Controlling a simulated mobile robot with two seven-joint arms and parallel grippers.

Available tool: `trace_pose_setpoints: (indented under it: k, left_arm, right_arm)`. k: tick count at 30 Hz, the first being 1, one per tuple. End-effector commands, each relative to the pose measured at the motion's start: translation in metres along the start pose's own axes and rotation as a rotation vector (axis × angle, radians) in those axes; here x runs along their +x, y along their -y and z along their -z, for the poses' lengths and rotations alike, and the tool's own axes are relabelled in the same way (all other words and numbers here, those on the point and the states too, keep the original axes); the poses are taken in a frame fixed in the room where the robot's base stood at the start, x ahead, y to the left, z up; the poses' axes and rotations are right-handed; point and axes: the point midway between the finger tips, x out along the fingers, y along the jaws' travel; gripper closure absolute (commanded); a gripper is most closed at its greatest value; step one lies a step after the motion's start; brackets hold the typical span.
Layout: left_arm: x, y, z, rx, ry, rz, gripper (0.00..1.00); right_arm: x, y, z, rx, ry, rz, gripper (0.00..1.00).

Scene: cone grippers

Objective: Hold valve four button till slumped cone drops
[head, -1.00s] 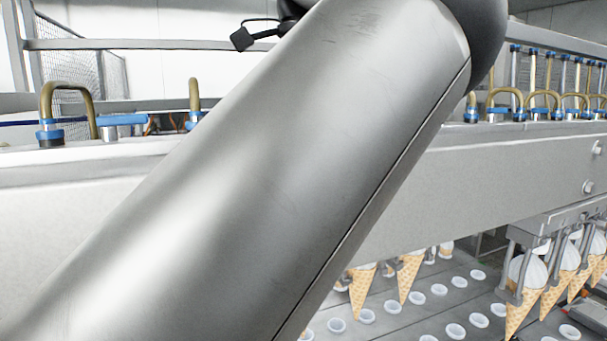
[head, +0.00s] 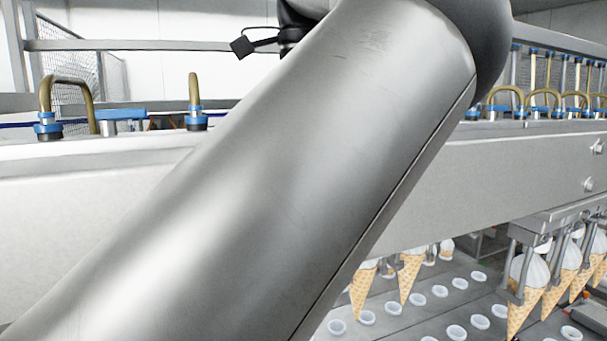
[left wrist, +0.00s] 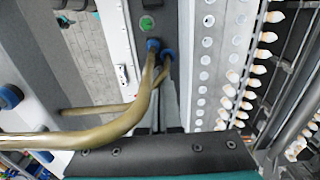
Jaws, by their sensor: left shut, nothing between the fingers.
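My left arm crosses the middle of the head view and hides much of the machine; its gripper does not show there. In the left wrist view my left gripper (left wrist: 167,98) is shut and empty, its grey fingers partly behind a brass hose (left wrist: 140,108). A round green button (left wrist: 146,23) sits on the grey panel beyond the fingertips, apart from them. I cannot read which valve it belongs to. Filled cones (head: 523,285) hang in holders at the right of the head view, and more cones (head: 411,275) hang farther left. I cannot tell which one is slumped. My right gripper is not in view.
A long pale beam (head: 500,165) runs across the head view. Curved brass pipes with blue fittings (head: 48,128) stand above it. A conveyor plate with rows of white-rimmed holes (head: 457,332) lies below. The brass hoses crowd my left fingers.

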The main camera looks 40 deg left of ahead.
Motion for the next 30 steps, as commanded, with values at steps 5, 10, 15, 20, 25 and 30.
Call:
trace_pose_setpoints:
  k: [5, 10, 15, 20, 25, 30]
  left_arm:
    - [0.0032, 0.0000, 0.0001, 0.000, 0.000, 0.001, 1.00]
    - [0.0057, 0.0000, 0.0001, 0.000, 0.000, 0.001, 1.00]
    - [0.0083, 0.0000, 0.0001, 0.000, 0.000, 0.001, 1.00]
    - [0.0105, -0.0001, 0.0001, 0.001, 0.001, 0.000, 1.00]
    - [0.0102, -0.0001, 0.0001, 0.001, 0.001, -0.001, 1.00]
    - [0.0103, -0.0002, 0.0001, 0.001, 0.001, -0.001, 1.00]
  right_arm:
    - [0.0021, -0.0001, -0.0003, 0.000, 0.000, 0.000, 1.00]
    - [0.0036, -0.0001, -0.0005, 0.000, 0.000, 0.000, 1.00]
    - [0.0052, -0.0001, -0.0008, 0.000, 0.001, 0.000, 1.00]
    - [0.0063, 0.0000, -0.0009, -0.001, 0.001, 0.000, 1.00]
    - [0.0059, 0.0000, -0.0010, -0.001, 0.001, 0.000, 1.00]
    - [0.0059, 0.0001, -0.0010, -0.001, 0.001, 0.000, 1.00]
